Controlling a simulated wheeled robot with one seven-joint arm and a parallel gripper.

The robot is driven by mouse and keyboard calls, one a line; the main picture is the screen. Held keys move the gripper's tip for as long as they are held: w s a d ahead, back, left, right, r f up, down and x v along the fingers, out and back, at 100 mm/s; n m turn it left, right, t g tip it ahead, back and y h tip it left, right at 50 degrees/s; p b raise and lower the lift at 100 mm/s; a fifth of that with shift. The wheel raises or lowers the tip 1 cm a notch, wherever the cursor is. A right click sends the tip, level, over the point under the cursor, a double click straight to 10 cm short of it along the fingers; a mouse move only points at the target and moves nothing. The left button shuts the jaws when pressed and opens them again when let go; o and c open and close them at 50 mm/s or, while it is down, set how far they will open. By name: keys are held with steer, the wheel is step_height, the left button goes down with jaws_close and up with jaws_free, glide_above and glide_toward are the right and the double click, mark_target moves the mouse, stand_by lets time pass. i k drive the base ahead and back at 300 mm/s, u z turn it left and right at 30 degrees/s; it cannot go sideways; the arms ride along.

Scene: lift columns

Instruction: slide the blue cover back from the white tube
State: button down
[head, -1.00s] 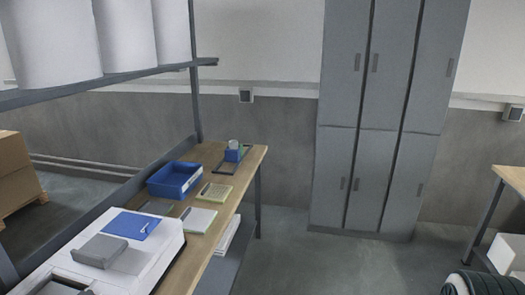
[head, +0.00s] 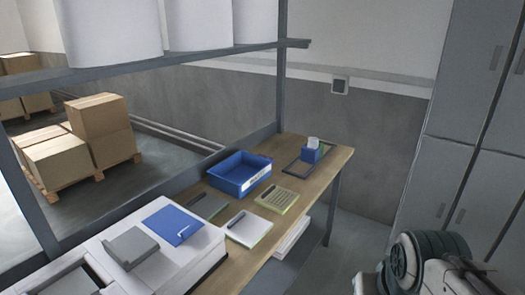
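A small blue block (head: 310,155) stands on a dark tray at the far end of the workbench in the head view. A small white piece (head: 313,142) sticks up from its top. These are the closest match to a blue cover and white tube, but they are too small to tell for sure. My arm shows at the lower right, with my gripper (head: 468,272) partly in view, well apart from the blue block. Whether its fingers are open or shut is not clear.
The wooden workbench (head: 335,158) holds a blue bin (head: 240,185), notepads (head: 248,229) and a white machine with a blue panel (head: 174,225). Large white rolls (head: 198,22) stand on the shelf above. Grey lockers (head: 455,130) are at right. Boxes (head: 98,115) sit on a pallet behind.

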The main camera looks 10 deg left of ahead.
mark_target(311, 156)
steer(key=u, duration=0.1)
steer(key=i, duration=0.25)
steer(key=z, duration=0.8)
steer(key=i, duration=2.9)
steer(key=u, duration=1.2)
steer(key=i, duration=0.3)
steer(key=z, duration=0.05)
